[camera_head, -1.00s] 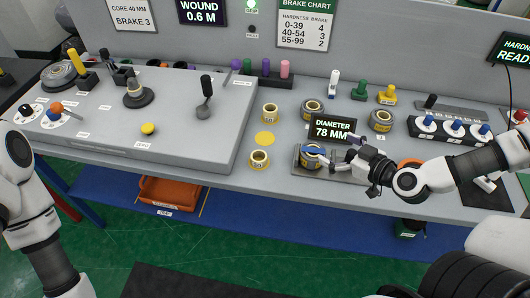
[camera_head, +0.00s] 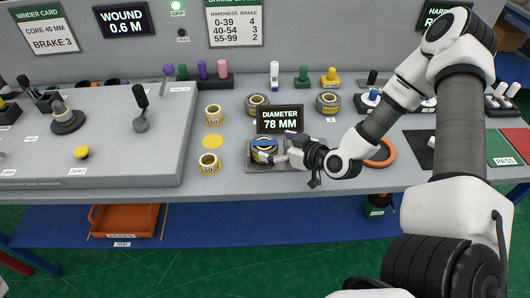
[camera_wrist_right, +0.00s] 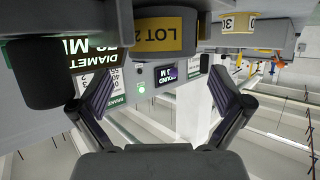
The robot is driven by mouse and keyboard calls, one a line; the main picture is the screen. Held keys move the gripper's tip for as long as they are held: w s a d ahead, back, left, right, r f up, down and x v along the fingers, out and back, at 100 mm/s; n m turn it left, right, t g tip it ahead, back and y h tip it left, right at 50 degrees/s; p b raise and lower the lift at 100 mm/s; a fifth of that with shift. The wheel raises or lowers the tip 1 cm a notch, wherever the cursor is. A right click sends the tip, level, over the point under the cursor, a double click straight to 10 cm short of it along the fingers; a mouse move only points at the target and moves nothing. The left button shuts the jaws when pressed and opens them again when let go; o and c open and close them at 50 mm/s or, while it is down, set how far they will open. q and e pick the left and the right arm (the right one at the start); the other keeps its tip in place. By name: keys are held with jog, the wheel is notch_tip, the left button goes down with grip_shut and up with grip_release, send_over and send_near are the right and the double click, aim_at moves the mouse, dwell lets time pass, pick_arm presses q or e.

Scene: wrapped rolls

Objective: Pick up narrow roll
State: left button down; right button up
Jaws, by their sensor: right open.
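A dark roll with a yellow label (camera_head: 265,155) stands on the grey plate (camera_head: 292,163) in front of the "DIAMETER 78 MM" display (camera_head: 280,119); a blue bar lies across its top. My right gripper (camera_head: 280,152) is at this roll's right side. In the right wrist view the gripper (camera_wrist_right: 160,95) has its fingers spread, with a roll labelled "LOT" (camera_wrist_right: 165,36) just ahead of them. Nothing is visibly clamped. Light rolls marked 50 (camera_head: 213,116) and 30 (camera_head: 209,163) stand to the left. I cannot tell which roll is the narrow one. My left gripper is out of view.
Two more dark rolls stand behind, left (camera_head: 257,104) and right (camera_head: 328,103) of the display. A yellow disc (camera_head: 212,142) marks the bench between the light rolls. An orange ring (camera_head: 380,155) lies right of my wrist. An orange bin (camera_head: 124,220) sits below the bench.

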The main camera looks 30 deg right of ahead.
aim_at(258, 142)
jog(key=x, duration=0.3)
jog(key=shift+w+a+f, duration=0.25)
jog(key=shift+w+a, duration=0.05)
jog(key=shift+s+d, duration=0.1)
jog(key=shift+s+r, duration=0.1)
jog(key=c, duration=1.2)
jog(key=shift+c, duration=0.2)
